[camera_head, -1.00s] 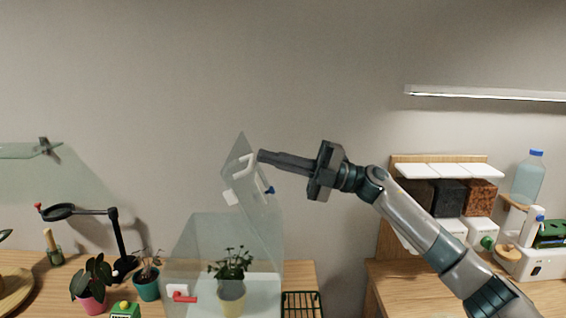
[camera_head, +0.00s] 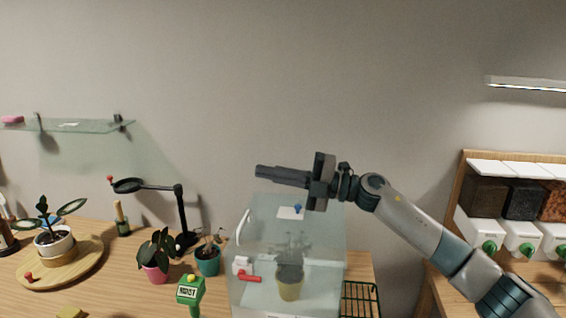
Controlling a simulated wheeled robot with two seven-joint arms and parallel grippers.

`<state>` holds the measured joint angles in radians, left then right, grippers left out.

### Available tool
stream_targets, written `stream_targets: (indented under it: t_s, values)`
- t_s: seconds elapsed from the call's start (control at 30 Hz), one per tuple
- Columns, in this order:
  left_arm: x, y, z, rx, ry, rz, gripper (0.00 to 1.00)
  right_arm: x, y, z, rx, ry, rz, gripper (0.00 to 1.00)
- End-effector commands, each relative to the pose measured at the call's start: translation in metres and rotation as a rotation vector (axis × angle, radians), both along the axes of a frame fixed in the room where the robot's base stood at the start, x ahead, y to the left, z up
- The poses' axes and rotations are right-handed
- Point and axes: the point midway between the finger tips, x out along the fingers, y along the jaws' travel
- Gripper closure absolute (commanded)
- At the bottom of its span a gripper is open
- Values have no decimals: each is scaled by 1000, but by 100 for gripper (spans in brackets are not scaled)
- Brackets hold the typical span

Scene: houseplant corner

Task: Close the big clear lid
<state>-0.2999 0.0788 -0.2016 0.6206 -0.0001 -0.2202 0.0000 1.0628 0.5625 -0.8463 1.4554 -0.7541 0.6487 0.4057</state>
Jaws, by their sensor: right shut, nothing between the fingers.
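The big clear lid (camera_head: 268,222) lies down over the top of the clear box (camera_head: 322,292), with its white handle (camera_head: 243,228) at the left edge. A small gap at the rim cannot be ruled out. A white latch with a red lever (camera_head: 249,277) is on the box's front. A potted plant in a yellow pot (camera_head: 289,284) shows through the clear walls. My right gripper (camera_head: 258,172) is shut and empty, above the lid in the picture and pointing left. My left gripper is not in view.
Left of the box are a green meter (camera_head: 190,290), a pink pot (camera_head: 156,273), a teal pot (camera_head: 208,262) and a black lamp stand (camera_head: 182,220). A glass shelf (camera_head: 80,125) hangs on the wall.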

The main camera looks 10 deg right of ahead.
Motion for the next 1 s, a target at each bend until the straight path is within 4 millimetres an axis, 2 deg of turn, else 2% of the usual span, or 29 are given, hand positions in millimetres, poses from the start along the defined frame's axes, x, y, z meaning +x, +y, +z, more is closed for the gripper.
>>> stream_targets:
  t_s: [0.3, 0.5, 0.73, 1.0]
  values:
    - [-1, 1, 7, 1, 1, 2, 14, 10, 35, -43, 3, 4, 1, 100]
    - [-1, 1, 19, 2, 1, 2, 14, 15, 50, -70, -128, 35, 0, 100]
    - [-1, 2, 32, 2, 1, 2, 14, 18, 60, -98, -230, 65, -1, 100]
    - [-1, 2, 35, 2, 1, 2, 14, 18, 62, -110, -266, 76, 0, 100]
